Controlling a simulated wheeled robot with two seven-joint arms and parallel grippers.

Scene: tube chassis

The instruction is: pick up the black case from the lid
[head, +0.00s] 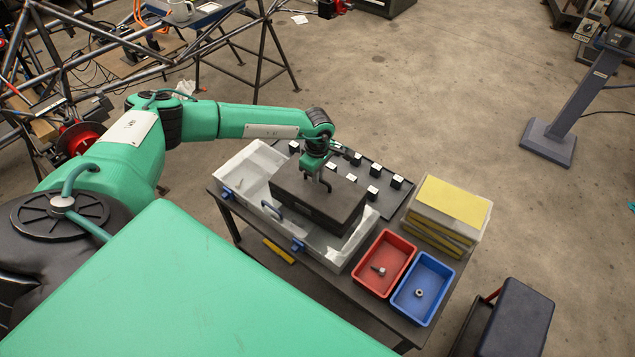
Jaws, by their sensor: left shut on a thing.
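The black case (312,206) is a dark box with a flat top, in the middle of the head view. My left gripper (325,184) points down at the top of the case, shut on it by a part on its lid. The gripper itself covers the exact grip spot. The case shows at the right part of a translucent white bin (238,180) with blue latches. I cannot tell whether the case touches the bin's floor or hangs a little above it. My right gripper is out of view.
A red tray (403,248) and a blue tray (409,304) each hold a small metal part. A dark board (345,153) with several small blocks lies behind the case. The table is crowded; open floor lies beyond.

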